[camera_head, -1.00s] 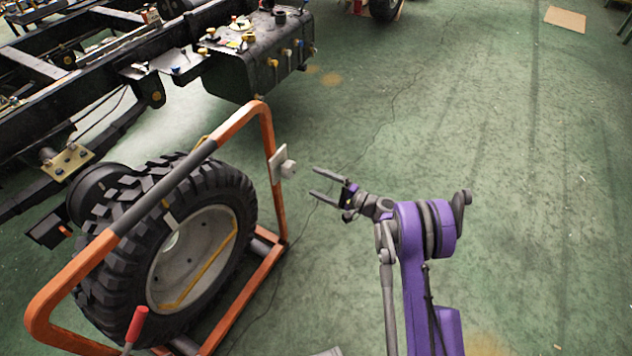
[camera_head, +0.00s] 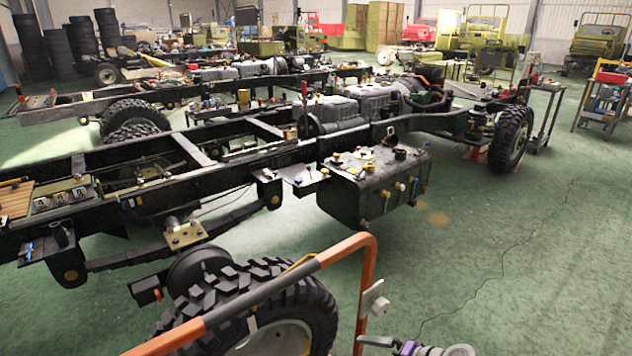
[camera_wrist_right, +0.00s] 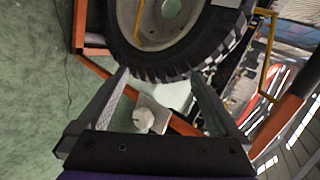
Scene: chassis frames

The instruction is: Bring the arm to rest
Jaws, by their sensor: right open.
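My right gripper (camera_wrist_right: 160,95) is open and empty in the right wrist view, its two fingers spread apart. Between and beyond the fingers is a white plate with a round knob (camera_wrist_right: 145,120) on the orange frame. In the head view only a bit of my right gripper and wrist (camera_head: 405,347) shows at the bottom edge, right of the orange frame (camera_head: 366,275) and below its white plate (camera_head: 373,300). The rest of that arm is out of the head view. My left gripper is not in view.
A large tyre (camera_head: 290,300) stands in the orange frame, close to my right gripper. A black truck chassis with a tank (camera_head: 375,185) lies beyond it. A tool trolley (camera_head: 605,95) stands far right. The green floor (camera_head: 500,270) on the right is clear.

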